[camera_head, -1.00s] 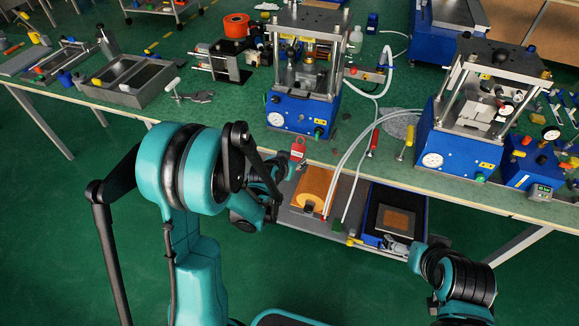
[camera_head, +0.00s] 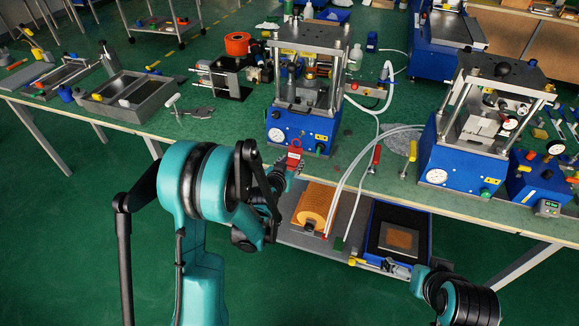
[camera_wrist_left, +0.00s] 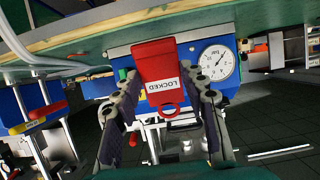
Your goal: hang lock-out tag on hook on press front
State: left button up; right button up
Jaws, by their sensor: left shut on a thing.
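The red lock-out tag (camera_head: 294,157) with its white label is in my left gripper (camera_head: 285,173), just below the front of the middle blue press (camera_head: 322,131). In the left wrist view the tag (camera_wrist_left: 154,62) shows upside down, reading LOCKED, between the two dark fingers of my left gripper (camera_wrist_left: 166,88). The press front with its round gauge (camera_wrist_left: 217,60) is close behind it. The hook is not clear in either view; the tag may cover it.
A second blue press (camera_head: 460,158) stands to the right on the green bench (camera_head: 225,130). White hoses (camera_head: 352,175) hang over the front edge. A grey tray (camera_head: 150,98) stands left.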

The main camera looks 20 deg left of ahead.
aim_at(294, 157)
pick_arm(q)
jog(key=shift+w+d+f, duration=0.1)
jog(key=shift+w+f, duration=0.1)
jog(key=shift+w, duration=1.7)
jog(key=shift+w+f, duration=0.55)
jog(key=shift+w, duration=0.2)
jog(key=o, duration=1)
jog(key=shift+c, duration=0.2)
